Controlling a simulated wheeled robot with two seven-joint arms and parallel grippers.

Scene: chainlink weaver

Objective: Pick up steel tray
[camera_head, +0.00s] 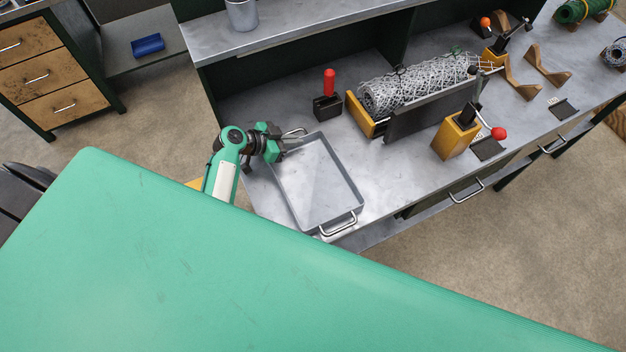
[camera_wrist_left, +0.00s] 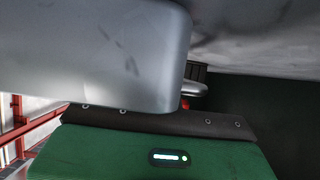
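The steel tray (camera_head: 322,182) is a shallow grey rectangular tray lying on the metal workbench in the head view. It has a wire handle at its near end (camera_head: 338,226) and another at its far end (camera_head: 294,133). My left gripper (camera_head: 286,145) is at the far-left corner of the tray, close to the far handle. I cannot tell whether it touches the handle, and its finger gap does not show clearly. In the left wrist view a smooth grey metal surface, probably the tray (camera_wrist_left: 90,55), fills the upper left close to the camera. My right gripper is not in view.
A black block with a red handle (camera_head: 328,95) and a wire mesh roll (camera_head: 415,85) stand beyond the tray on the workbench (camera_head: 385,165). A yellow block with a red-knobbed lever (camera_head: 455,138) is to the right. A shelf (camera_head: 290,30) overhangs the back.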

